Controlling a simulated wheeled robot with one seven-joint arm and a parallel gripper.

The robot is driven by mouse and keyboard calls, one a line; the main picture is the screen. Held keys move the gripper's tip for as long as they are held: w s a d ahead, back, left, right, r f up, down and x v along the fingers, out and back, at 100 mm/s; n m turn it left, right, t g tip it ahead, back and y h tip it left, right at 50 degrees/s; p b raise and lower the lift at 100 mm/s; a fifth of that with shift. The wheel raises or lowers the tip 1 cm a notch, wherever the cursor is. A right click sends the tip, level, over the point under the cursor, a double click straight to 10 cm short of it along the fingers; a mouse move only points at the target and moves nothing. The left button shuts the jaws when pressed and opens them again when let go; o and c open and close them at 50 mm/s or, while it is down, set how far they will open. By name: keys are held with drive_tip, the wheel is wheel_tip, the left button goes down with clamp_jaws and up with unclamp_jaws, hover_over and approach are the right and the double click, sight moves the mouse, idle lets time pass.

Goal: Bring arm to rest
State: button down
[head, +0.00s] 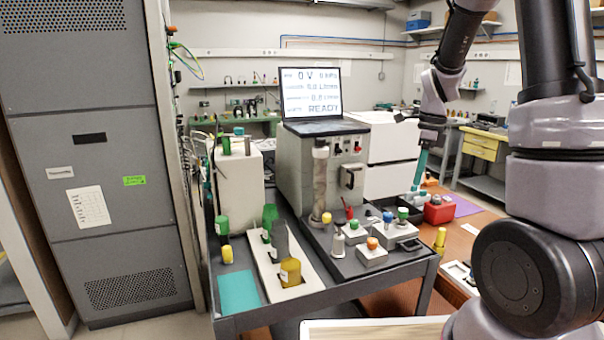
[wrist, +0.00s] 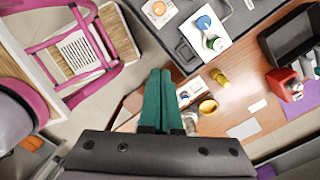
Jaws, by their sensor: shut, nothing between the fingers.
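My arm fills the right side of the head view, bent with its forearm reaching up and its wrist hanging down. My gripper (head: 419,174) points down with teal fingers, to the right of the grey instrument. In the wrist view the two teal fingers of my gripper (wrist: 162,78) lie side by side, shut and empty. They are above the floor and the edge of the brown table (wrist: 240,98), apart from the objects there.
A cart (head: 330,296) holds a grey instrument (head: 293,170) with a screen (head: 312,94) reading READY, plus bottles and knob boxes. A yellow-capped vial (wrist: 220,78), red container (wrist: 284,84) and black bin (wrist: 291,38) stand near the gripper. A pink-framed chair (wrist: 45,43) is at left.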

drive_tip(key=s+a+r+n+t, duration=0.3)
drive_tip(key=s+r+n, duration=0.6)
drive_tip(key=s+a+r+n+t, duration=0.3)
drive_tip(key=s+r+n+t, duration=0.1)
drive_tip(key=s+r+n, duration=0.5)
drive_tip(key=shift+s+r+n+y, duration=0.2)
drive_tip(key=shift+r+n+y, duration=0.25)
drive_tip(key=shift+n, duration=0.25)
drive_tip(key=shift+a, duration=0.15)
